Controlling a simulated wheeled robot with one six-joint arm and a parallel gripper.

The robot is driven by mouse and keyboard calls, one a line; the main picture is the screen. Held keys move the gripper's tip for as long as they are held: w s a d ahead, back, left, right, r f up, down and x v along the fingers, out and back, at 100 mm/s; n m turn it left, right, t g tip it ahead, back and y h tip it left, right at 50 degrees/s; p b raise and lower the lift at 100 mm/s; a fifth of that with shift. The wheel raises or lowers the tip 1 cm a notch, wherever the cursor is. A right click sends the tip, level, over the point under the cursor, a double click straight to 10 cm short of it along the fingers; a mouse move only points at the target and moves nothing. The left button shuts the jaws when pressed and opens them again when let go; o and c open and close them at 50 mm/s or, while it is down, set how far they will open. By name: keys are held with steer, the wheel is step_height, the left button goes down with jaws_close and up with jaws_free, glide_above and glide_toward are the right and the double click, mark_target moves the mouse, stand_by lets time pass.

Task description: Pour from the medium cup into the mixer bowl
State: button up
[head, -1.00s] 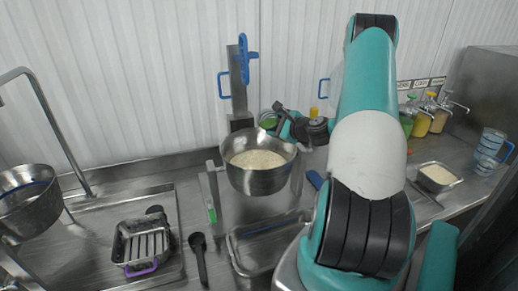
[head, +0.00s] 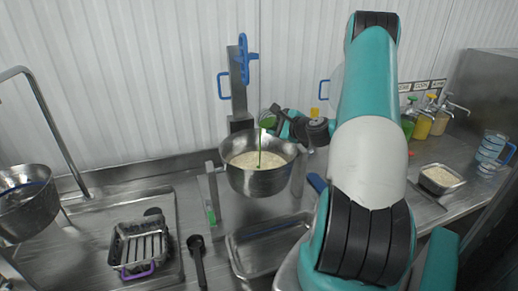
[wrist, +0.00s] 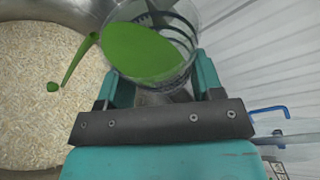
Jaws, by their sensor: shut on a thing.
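The mixer bowl (head: 262,182) is a round steel bowl with pale rice in it, in the middle of the head view. In the wrist view the bowl (wrist: 85,10) fills the left side, with rice across its bottom. My gripper (wrist: 163,82) is shut on the medium cup (wrist: 190,22), a clear cup with dark markings and bright green liquid. The cup is tipped over the bowl. A green stream (head: 260,150) falls from its lip onto the rice. In the head view my gripper (head: 284,122) is small and partly hidden by dark parts of my wrist.
A steel tray (head: 237,262) lies in front of the bowl. A rack (head: 140,247) and a black spoon (head: 197,258) are to the left, near a second bowl (head: 30,215). Pump bottles (head: 438,118), a rice tray (head: 440,180) and a blue-marked jug (head: 490,150) are at the right.

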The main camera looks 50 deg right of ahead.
steer(key=shift+r+n+t+h+b, duration=0.35)
steer(key=shift+n+b, duration=0.35)
steer(key=shift+b, duration=0.7)
steer(key=shift+a+f+n+b, duration=0.25)
steer(key=shift+n+b, duration=0.55)
steer(key=shift+b, duration=1.3)
steer(key=shift+s+a+r+n+t+h+b, duration=0.15)
steer(key=shift+a+n+t+h+b, duration=0.15)
steer(key=shift+b, duration=0.6)
steer(key=shift+w+a+r+n+t+h+b, duration=0.15)
steer(key=shift+a+n+b, duration=0.25)
steer(key=shift+b, duration=0.5)
steer(key=shift+s+a+r+n+t+b, duration=0.2)
steer(key=shift+n+b, duration=0.3)
steer(key=shift+b, duration=0.65)
steer(key=shift+w+a+r+n+t+b, duration=0.1)
steer(key=shift+r+n+t+b, duration=0.3)
steer(key=shift+b, duration=0.75)
